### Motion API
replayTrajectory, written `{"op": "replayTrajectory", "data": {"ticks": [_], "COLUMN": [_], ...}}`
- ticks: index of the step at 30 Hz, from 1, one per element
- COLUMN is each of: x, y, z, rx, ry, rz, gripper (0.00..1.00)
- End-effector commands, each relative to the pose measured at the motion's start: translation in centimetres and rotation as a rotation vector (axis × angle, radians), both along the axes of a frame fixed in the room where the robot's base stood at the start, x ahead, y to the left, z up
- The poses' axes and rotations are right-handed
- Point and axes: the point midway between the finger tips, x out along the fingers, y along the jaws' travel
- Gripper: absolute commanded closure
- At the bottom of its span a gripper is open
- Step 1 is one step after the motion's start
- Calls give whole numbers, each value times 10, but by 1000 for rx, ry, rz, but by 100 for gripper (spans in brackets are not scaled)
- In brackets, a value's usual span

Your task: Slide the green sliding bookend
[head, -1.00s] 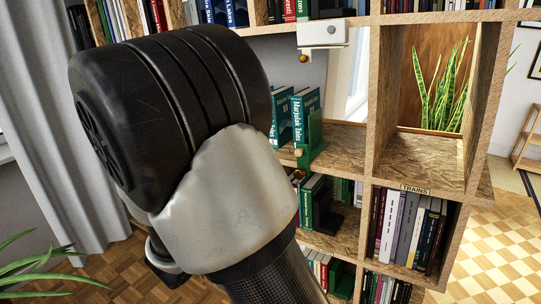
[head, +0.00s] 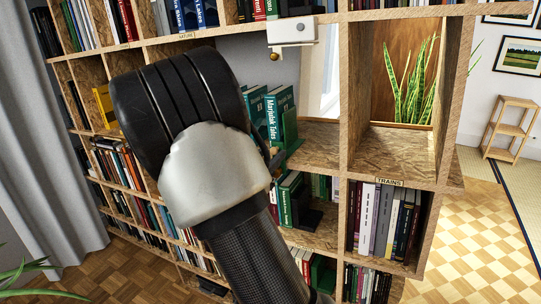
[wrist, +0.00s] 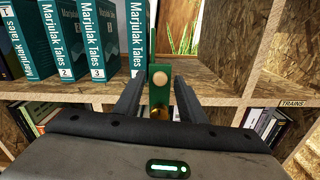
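The green sliding bookend (head: 290,128) stands upright on the middle shelf, at the right end of a row of teal "Marjulak Tales" books (head: 271,114). In the wrist view the bookend (wrist: 160,98) shows near the centre, with a pale round knob (wrist: 160,78) on its front and a brass-coloured piece lower down. My gripper (wrist: 158,88) is open, with one dark finger to each side of the bookend's front in that view. Whether the fingers touch it I cannot tell.
The bare shelf (head: 315,138) right of the bookend runs to an upright panel (head: 347,110). A white box (head: 291,31) with a brass knob hangs above. Below are more books and a dark bookend (head: 306,207). A plant (head: 410,90) shows through the open compartment at right.

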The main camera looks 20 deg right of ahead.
Motion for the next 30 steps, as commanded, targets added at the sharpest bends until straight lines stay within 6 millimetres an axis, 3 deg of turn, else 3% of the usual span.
{"op": "replayTrajectory", "data": {"ticks": [11, 18, 25, 30], "x": [4, 4, 0, -18], "y": [-5, -5, -7, -22], "z": [0, 0, 0, 3], "rx": [1, 1, 1, 0], "ry": [1, 1, 1, 0], "rz": [0, 0, -1, -3], "gripper": [63, 100, 100, 100]}}
